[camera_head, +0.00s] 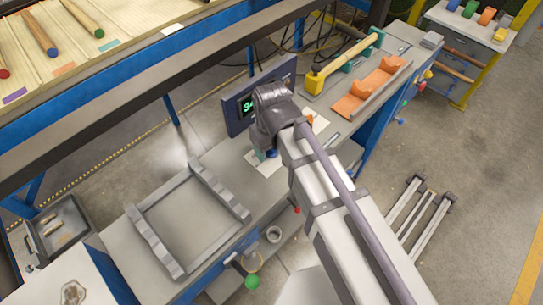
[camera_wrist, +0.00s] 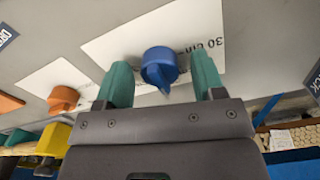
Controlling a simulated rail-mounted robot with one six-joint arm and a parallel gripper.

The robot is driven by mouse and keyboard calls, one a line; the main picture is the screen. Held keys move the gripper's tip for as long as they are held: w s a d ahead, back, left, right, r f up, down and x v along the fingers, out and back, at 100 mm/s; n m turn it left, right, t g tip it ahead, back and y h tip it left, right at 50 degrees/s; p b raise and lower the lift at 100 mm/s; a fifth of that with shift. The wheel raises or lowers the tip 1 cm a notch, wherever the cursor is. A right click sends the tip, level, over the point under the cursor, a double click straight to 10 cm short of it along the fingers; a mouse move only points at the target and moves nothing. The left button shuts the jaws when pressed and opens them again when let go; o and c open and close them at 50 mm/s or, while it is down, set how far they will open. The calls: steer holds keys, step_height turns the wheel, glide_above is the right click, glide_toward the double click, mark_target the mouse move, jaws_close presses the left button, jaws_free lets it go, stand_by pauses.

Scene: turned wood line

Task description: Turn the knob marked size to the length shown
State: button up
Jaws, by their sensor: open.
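A blue knob (camera_wrist: 160,68) with a pointed tip sits on a white card (camera_wrist: 112,45) in the wrist view. Printing on the card near the knob reads "30 cm"; no knob's name can be read. My gripper (camera_wrist: 161,63) is open, its two green fingers on either side of the blue knob with gaps visible. An orange knob (camera_wrist: 62,98) sits on another card to the left. In the head view a dark display (camera_head: 247,104) shows green characters starting with "3", the rest hidden by my arm. My arm mostly hides the gripper and knob there.
An orange cradle (camera_head: 370,90) and a yellow-and-green holder with a wooden piece (camera_head: 345,62) stand on the bench behind. A grey frame (camera_head: 187,220) lies at the bench's front left. A wood-topped table (camera_head: 120,45) stands at upper left.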

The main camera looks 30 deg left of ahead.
steer(key=shift+c, duration=0.4)
steer(key=c, duration=0.8)
steer(key=shift+c, duration=0.2)
steer(key=shift+m, duration=0.3)
steer(key=m, duration=0.4)
steer(key=shift+m, duration=2)
